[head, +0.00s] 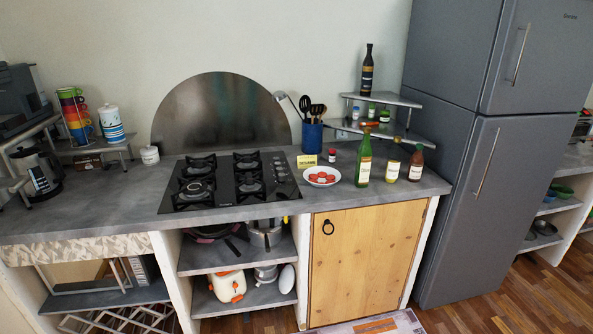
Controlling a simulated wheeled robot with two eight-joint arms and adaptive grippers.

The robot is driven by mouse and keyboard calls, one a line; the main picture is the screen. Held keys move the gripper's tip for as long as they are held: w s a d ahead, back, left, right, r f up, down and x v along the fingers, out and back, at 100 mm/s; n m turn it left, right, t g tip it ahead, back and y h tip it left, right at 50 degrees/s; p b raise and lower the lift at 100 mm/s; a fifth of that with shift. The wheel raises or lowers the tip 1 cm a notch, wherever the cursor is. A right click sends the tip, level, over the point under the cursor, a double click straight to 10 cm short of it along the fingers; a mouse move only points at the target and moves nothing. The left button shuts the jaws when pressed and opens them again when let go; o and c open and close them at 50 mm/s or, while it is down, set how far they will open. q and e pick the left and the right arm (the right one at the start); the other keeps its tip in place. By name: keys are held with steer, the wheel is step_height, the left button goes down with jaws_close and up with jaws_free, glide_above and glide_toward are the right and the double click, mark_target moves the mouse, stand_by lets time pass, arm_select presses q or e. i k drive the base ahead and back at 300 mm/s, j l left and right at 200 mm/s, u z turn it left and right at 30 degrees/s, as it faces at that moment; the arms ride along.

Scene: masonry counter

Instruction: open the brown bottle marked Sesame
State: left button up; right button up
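A small brown bottle (416,164) with a pale label stands upright at the right end of the grey counter. Its top looks covered, and its label is too small to read. A tall dark bottle (367,72) with a label stands on the upper corner shelf; its text is also unreadable. A green bottle (364,160) and a small pale jar (392,171) stand left of the brown bottle, close to it. Neither of my grippers shows in the head view.
A plate of red slices (322,177) and a yellow box (306,161) sit left of the bottles. A gas hob (228,181) fills the middle counter (140,197). The tiered corner shelf (405,133) stands behind the bottles, and a grey fridge (460,190) rises at right.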

mark_target(416, 161)
steer(key=i+l+z, duration=0.1)
steer(key=l, duration=0.5)
steer(key=k+l+u, duration=0.15)
steer(key=l, duration=0.8)
steer(key=k+l+u, duration=0.15)
steer(key=l, duration=0.35)
steer(key=k+l, duration=0.1)
steer(key=l, duration=0.35)
steer(key=k+l+u, duration=0.1)
steer(key=l, duration=0.35)
steer(key=k+l+u, duration=0.1)
steer(key=l, duration=0.4)
